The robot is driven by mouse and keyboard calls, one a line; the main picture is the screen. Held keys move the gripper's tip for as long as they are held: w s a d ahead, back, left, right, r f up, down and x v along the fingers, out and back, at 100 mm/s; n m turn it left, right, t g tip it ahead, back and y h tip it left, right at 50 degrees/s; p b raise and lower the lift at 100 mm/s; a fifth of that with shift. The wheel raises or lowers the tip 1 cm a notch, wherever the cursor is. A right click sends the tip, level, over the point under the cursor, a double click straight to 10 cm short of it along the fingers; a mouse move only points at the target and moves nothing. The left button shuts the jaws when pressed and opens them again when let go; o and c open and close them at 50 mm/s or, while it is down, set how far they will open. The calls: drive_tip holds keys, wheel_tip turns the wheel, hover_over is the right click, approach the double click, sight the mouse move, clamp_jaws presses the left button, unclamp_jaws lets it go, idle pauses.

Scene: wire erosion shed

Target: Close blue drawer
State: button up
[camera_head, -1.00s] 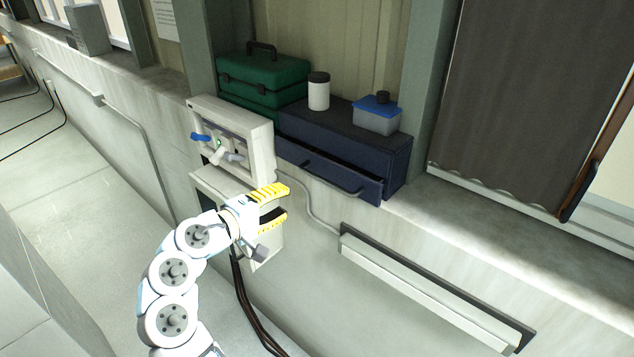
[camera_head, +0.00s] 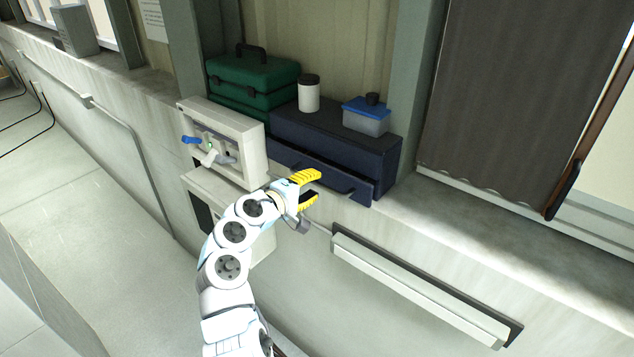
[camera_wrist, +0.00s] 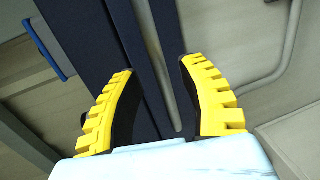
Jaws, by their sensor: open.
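A dark blue cabinet (camera_head: 335,137) stands on the ledge, and its blue drawer (camera_head: 365,190) sticks out partway at the front. A bar handle runs along the drawer front, partly hidden by my gripper. My gripper (camera_head: 318,185) has yellow ridged fingers that are spread and empty. In the head view it overlaps the left-middle part of the drawer front. In the wrist view, the dark blue drawer and cabinet (camera_wrist: 88,50) lie beyond the open fingers (camera_wrist: 158,65). I cannot tell whether a finger touches the drawer.
A white jar (camera_head: 309,93) and a blue-lidded container (camera_head: 366,118) stand on the cabinet. A green toolbox (camera_head: 250,82) is behind, left. A grey switch box (camera_head: 222,135) with levers is close left of the drawer. A wall-mounted bar (camera_head: 415,285) lies below right.

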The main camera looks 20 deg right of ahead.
drive_tip(key=shift+x, duration=1)
clamp_jaws()
